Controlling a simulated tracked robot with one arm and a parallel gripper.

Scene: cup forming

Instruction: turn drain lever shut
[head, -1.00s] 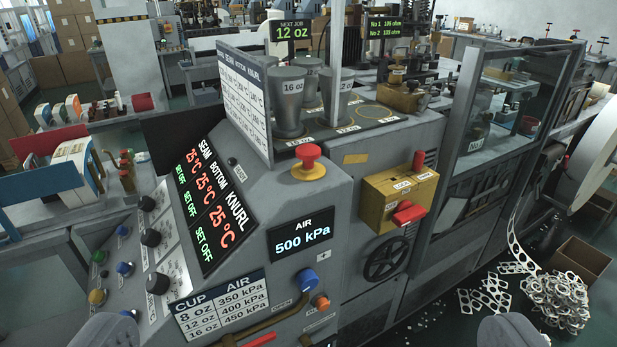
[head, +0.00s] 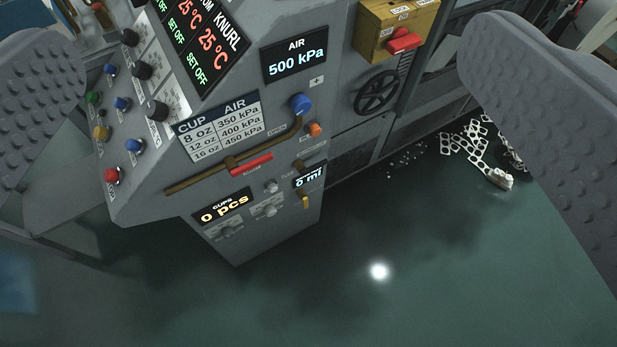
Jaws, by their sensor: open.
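A small yellow lever (head: 305,199) hangs roughly straight down below the "0 ml" display (head: 310,175) on the lower front of the grey machine. It may be the drain lever, but its label is too small to read. My gripper (head: 272,60) is open and empty, its two grey studded fingers wide apart at the left and right picture edges. The yellow lever lies between them in the picture, with nothing touching it. A red lever (head: 252,165) lies along the brass pipe (head: 205,176) to its upper left.
A blue knob (head: 300,103) and an orange knob (head: 314,129) sit above the yellow lever. A black handwheel (head: 377,93) and a brass box (head: 396,28) with a red handle are to the right. Scrap strips (head: 470,140) lie on the floor. The green floor (head: 400,300) in front is clear.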

